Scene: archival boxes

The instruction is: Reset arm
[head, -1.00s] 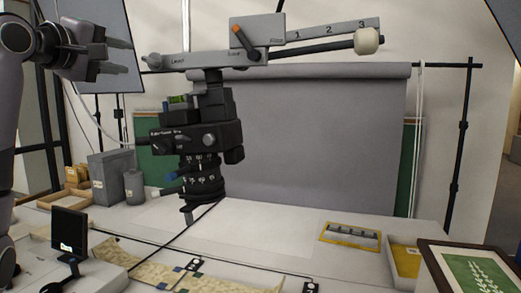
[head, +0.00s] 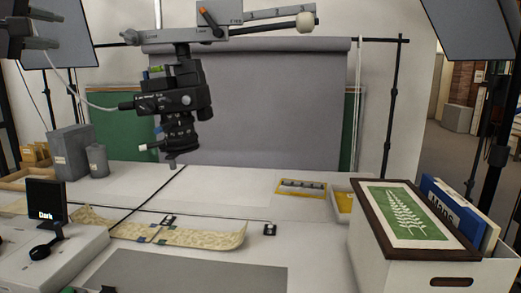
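A grey metal arm (head: 175,34) with a numbered scale is at the top of the head view. A pale round knob (head: 305,21) ends its black rod, and an orange-tipped lever (head: 207,17) leans on its middle block. A black camera-like head (head: 178,98) hangs below the arm, above the white table. My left gripper (head: 57,30) is at the top left edge, left of the arm and clear of it. Its two dark fingers are apart with nothing between them. Part of it is cut off by the frame. My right gripper does not show.
The white table (head: 225,180) has a clear middle. A patterned strip (head: 200,236) and black cables lie toward the front. A white box (head: 400,270) with a framed leaf picture (head: 403,212) stands front right. Light panels (head: 470,28) flank the scene.

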